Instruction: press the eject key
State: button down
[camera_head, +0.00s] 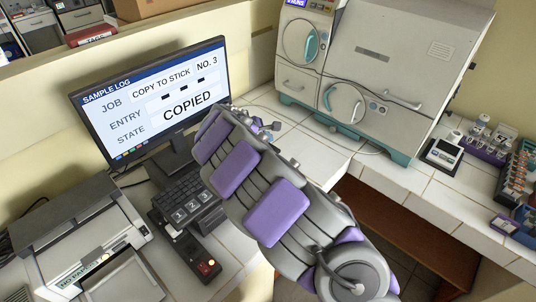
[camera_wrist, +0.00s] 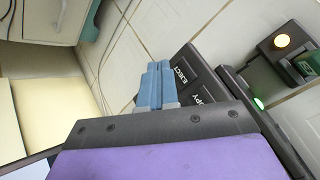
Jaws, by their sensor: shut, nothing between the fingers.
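The eject key (camera_wrist: 181,73), dark with white lettering, shows in the wrist view on a dark key panel. The copy key (camera_wrist: 207,97) sits beside it, partly hidden by my wrist. My gripper (camera_wrist: 158,66) has blue fingers, shut and empty, just left of the eject lettering. I cannot tell whether the fingertips touch the key or hover over the panel. In the head view my grey and purple arm covers this area, and the eject key cannot be made out there.
A monitor (camera_head: 155,105) reads "COPY TO STICK NO. 3", "COPIED". A block with keys 1, 2, 3 (camera_head: 192,209) and a dark unit with a red light (camera_head: 205,268) stand left of my arm. A printer (camera_head: 80,235) is at left, an incubator (camera_head: 385,70) behind.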

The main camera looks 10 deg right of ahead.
jog(key=shift+f, duration=0.8)
jog(key=shift+f, duration=0.7)
dwell(2.0)
jog(key=shift+r, duration=0.1)
jog(key=shift+r+p, duration=0.7)
jog(key=shift+p, duration=0.05)
notch_tip(320, 180, up, 5)
jog(key=p, duration=0.4)
dwell(0.3)
dwell(0.6)
